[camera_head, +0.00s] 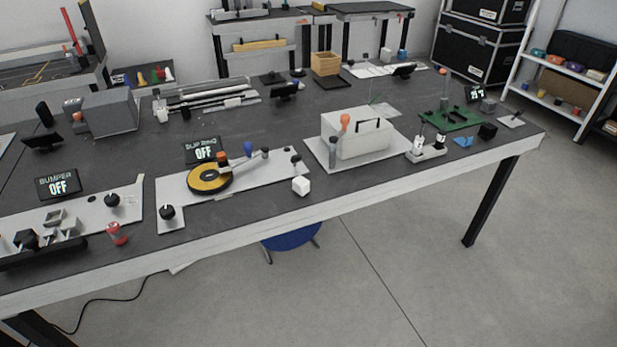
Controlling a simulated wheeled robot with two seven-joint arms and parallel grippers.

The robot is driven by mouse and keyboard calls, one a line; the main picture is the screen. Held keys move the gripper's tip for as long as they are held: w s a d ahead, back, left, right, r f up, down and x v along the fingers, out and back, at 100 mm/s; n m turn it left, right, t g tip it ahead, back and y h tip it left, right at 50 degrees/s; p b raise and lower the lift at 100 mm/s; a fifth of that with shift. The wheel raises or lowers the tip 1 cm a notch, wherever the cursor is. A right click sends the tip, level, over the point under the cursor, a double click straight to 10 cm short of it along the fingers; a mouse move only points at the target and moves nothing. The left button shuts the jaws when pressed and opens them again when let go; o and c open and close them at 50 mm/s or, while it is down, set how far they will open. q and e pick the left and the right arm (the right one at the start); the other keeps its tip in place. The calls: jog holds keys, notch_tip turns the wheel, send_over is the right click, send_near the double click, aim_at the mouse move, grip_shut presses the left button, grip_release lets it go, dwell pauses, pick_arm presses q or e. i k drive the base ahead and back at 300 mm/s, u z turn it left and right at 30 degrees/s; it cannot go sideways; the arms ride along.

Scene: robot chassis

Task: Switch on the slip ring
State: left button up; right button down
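The slip ring station sits near the front edge of the dark table. Its white base plate (262,172) carries a yellow and black disc (209,178) with an orange-red piece on it. A blue-topped lever (248,149) stands beside the disc. A black knob (167,212) is on the plate's front left corner. Small black parts are at the plate's right end. A small display (200,150) behind it reads "SLIP RING OFF". Neither of my grippers shows in the head view.
On the left is a bumper station with a display (58,185) reading "BUMPER OFF" and a red-and-white object (117,233). A white box (360,136) and green board (449,119) stand further right. Floor in front is mostly clear.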

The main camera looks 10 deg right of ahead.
aim_at(296, 158)
jog(key=z, duration=0.7)
jog(key=i, duration=0.6)
jog(key=u, duration=1.45)
